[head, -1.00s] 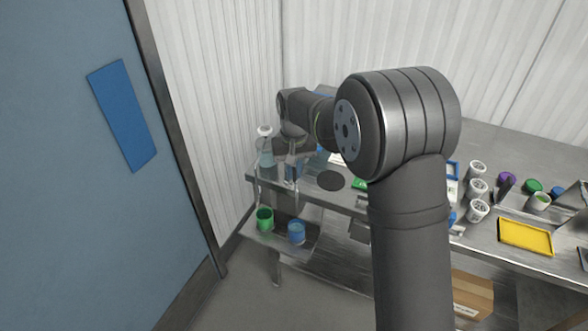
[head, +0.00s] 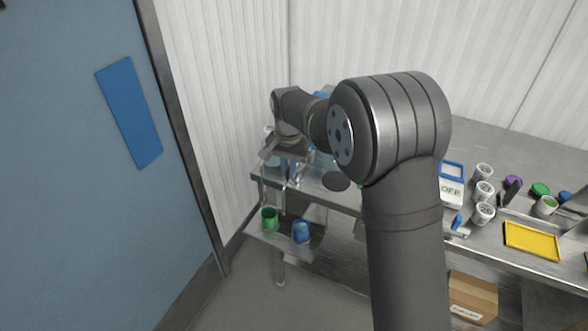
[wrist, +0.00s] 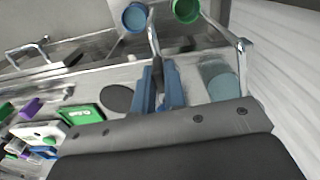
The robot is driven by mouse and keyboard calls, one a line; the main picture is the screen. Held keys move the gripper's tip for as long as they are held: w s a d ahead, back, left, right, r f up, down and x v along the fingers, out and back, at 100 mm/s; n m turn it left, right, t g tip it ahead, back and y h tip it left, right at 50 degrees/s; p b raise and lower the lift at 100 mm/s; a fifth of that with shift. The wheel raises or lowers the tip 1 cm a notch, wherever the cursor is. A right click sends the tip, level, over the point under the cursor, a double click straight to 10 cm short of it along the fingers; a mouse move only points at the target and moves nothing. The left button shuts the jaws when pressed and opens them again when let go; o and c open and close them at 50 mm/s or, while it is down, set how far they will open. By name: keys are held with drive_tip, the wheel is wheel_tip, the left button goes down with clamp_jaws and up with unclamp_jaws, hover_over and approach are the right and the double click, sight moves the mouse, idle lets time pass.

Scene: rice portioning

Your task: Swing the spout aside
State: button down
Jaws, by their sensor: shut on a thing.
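My gripper (wrist: 160,92) has two blue fingers closed around the spout (wrist: 153,38), a thin chrome pipe in the wrist view. The pipe's far end lies between the blue cup (wrist: 134,18) and the green cup (wrist: 186,9). The blue cup (head: 301,232) and green cup (head: 269,219) stand on the lower shelf there. The exact grip contact is partly hidden.
A second chrome pipe (wrist: 242,62) stands to the right, beside a clear vessel of teal liquid (wrist: 218,80). A dark disc (head: 336,181) lies on the bench. White cups (head: 483,190) and a yellow tray (head: 532,241) are far right. A corrugated wall is close behind.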

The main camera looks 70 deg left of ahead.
drive_tip(key=shift+s+a+r+m, duration=0.1)
drive_tip(key=shift+s+a+m, duration=0.35)
drive_tip(key=shift+m, duration=0.9)
drive_tip(key=shift+s+a+f+m, duration=0.15)
drive_tip(key=shift+a+m, duration=0.55)
drive_tip(key=shift+m, duration=0.6)
drive_tip(key=shift+s+a+r+m, duration=0.25)
drive_tip(key=shift+a+m, duration=0.35)
drive_tip(key=shift+m, duration=0.75)
drive_tip(key=c, duration=1.5)
unclamp_jaws()
drive_tip(key=shift+s+f, duration=0.1)
drive_tip(key=shift+f, duration=0.05)
wheel_tip(320, 180, up, 18)
drive_tip(key=shift+f, duration=0.25)
drive_tip(key=shift+f, duration=0.15)
